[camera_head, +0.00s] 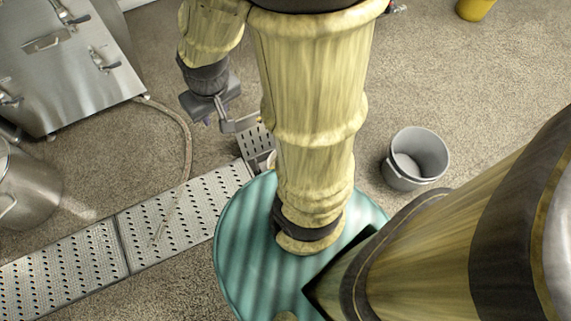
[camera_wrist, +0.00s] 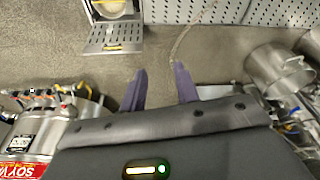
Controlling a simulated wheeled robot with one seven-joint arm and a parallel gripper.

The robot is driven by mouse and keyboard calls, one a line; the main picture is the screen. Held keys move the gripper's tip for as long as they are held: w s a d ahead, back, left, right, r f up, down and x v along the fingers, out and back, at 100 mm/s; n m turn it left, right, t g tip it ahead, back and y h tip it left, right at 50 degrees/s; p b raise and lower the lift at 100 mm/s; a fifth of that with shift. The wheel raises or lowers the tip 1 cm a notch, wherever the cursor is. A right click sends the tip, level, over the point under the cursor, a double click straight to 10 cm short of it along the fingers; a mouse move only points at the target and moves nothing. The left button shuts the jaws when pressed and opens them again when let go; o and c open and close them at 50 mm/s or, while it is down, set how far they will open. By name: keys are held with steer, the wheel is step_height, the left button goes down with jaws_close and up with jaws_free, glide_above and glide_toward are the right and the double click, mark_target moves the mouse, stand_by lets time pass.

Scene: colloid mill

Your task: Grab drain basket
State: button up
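The drain basket is most likely the round cream piece (camera_wrist: 112,7) in the open drain at the top edge of the wrist view, partly cut off. A small cream part of it (camera_head: 271,160) shows in the head view, mostly hidden by my arm. A perforated metal flap (camera_wrist: 116,36) lies beside the opening; it also shows in the head view (camera_head: 252,138). My gripper (camera_head: 208,120) hangs above the floor to the left of the flap in the head view. In the wrist view its two purple fingers (camera_wrist: 157,70) are apart with nothing between them.
A perforated drain channel (camera_head: 180,216) runs along the floor. A teal round top (camera_head: 240,255) stands below my arm. A grey bucket (camera_head: 415,160) is at right. A steel machine (camera_head: 65,60), a hose (camera_head: 185,125) and a steel pot (camera_head: 25,190) are at left.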

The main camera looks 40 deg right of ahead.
steer(key=w+a+f+m+t+b, duration=0.1)
steer(key=w+a+f+m+b, duration=0.15)
steer(key=w+f, duration=0.4)
steer(key=w+a+f+m+t+b, duration=0.1)
steer(key=w+f+m+t, duration=0.2)
steer(key=w, duration=0.7)
steer(key=w+d+f+m+h+b, duration=0.1)
steer(key=w+f+m+h+b, duration=0.15)
steer(key=f, duration=0.55)
steer(key=w+d+f+m+h+b, duration=0.15)
steer(key=w+f+m, duration=0.25)
steer(key=f, duration=0.4)
steer(key=s+d+f+m+g+h+b, duration=0.1)
steer(key=s+d+f+m+g+h, duration=0.15)
steer(key=f, duration=0.45)
steer(key=s+d+f+m+g+h+b, duration=0.1)
steer(key=s+f+m+g+h, duration=0.15)
steer(key=f, duration=0.35)
steer(key=s+d+f+m+g+h+b, duration=0.1)
steer(key=s+d+f+h, duration=0.1)
steer(key=s+f, duration=0.35)
steer(key=s+f+m+g+h, duration=0.2)
steer(key=s+f+g, duration=0.2)
steer(key=s+f, duration=0.2)
steer(key=shift+s+d+f+m+b, duration=0.15)
steer(key=shift+s+f+m+b, duration=0.25)
steer(key=shift+s, duration=0.2)
